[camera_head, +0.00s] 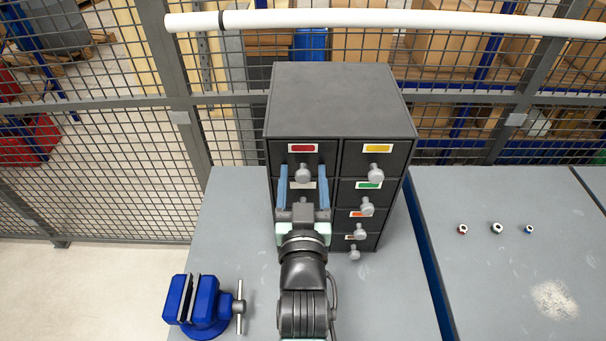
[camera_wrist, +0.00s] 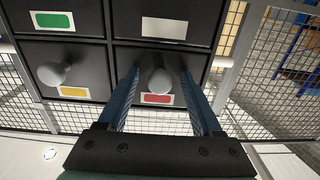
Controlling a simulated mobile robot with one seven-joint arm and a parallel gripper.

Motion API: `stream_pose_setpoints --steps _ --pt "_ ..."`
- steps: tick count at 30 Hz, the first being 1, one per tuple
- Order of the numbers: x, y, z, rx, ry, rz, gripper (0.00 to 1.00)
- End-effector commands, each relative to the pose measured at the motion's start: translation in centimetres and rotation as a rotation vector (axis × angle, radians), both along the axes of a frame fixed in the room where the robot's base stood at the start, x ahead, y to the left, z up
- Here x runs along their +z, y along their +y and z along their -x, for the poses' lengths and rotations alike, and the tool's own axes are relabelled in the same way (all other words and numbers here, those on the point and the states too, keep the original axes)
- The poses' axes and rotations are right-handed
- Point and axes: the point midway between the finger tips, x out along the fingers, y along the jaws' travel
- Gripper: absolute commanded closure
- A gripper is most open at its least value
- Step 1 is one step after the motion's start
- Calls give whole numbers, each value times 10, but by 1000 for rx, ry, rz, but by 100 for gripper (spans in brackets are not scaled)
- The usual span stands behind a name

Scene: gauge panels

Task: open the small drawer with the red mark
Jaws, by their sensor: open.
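A dark drawer cabinet (camera_head: 338,95) stands on the grey bench. Its top left small drawer (camera_head: 276,158) carries a red mark (camera_head: 302,148) in a white frame. A round grey knob (camera_head: 303,174) sticks out below the mark, and the drawer front looks flush with its neighbours. My gripper (camera_head: 303,177) is open, with its two blue fingers pointing at this drawer. In the wrist view, which looks turned over, the knob (camera_wrist: 159,82) and red mark (camera_wrist: 157,99) show between the fingers (camera_wrist: 160,78). Neither finger clearly touches the knob.
A blue vise (camera_head: 204,307) stands at the left front of the bench. Several nuts lie on the right bench (camera_head: 470,275). A mesh fence stands behind.

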Motion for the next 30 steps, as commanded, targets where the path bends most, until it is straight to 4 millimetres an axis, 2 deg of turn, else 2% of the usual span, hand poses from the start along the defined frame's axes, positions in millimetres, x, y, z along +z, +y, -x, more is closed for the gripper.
stream_pose_setpoints --steps 4,5,15,30 --pt "0 0 0 0 0 0 33" --pt "0 0 0 0 0 0 37" --pt "0 0 0 0 0 0 98" --pt "0 0 0 0 0 0 100"
